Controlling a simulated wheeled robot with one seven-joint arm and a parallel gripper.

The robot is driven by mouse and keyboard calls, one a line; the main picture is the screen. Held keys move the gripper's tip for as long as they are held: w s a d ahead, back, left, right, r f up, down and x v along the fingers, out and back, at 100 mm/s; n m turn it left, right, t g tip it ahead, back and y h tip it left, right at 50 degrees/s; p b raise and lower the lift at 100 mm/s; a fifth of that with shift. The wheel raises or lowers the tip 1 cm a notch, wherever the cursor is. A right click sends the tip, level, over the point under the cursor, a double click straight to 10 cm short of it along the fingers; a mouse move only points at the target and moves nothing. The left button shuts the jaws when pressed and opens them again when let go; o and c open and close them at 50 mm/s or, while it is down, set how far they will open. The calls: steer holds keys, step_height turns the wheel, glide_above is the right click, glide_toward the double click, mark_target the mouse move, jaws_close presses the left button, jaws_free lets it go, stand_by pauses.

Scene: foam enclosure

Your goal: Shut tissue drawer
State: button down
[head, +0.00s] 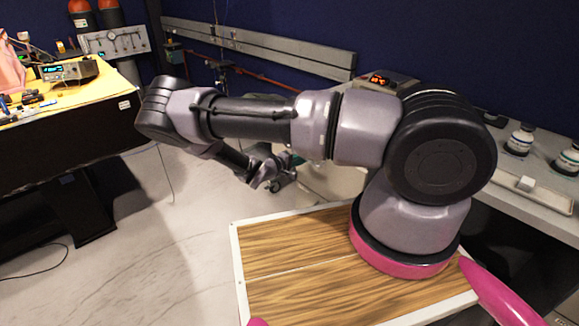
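My gripper (262,178) is small and far off, beyond the wooden deck and below my outstretched arm. Its fingers are too small and dark to show whether they are open or shut. A pale, low cabinet-like body (333,183) stands just right of it, largely hidden behind my arm. I cannot make out a tissue drawer or how far one is open. I cannot tell whether my gripper touches anything.
A black bench with a yellow top (75,98) stands at the left, holding an instrument (68,71) and tools. A pale counter (545,187) with bottles (520,140) runs along the right. The marble-like floor (150,240) is open at left, with thin cables.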

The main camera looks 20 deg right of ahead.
steer(key=x, duration=0.2)
steer(key=r+x, duration=0.1)
steer(key=x, duration=0.4)
steer(key=shift+w+d+r, duration=0.15)
steer(key=shift+d+r, duration=0.1)
steer(key=c, duration=0.9)
jaws_free()
steer(key=v, duration=1)
steer(key=shift+s+a, duration=0.25)
steer(key=shift+a, duration=0.1)
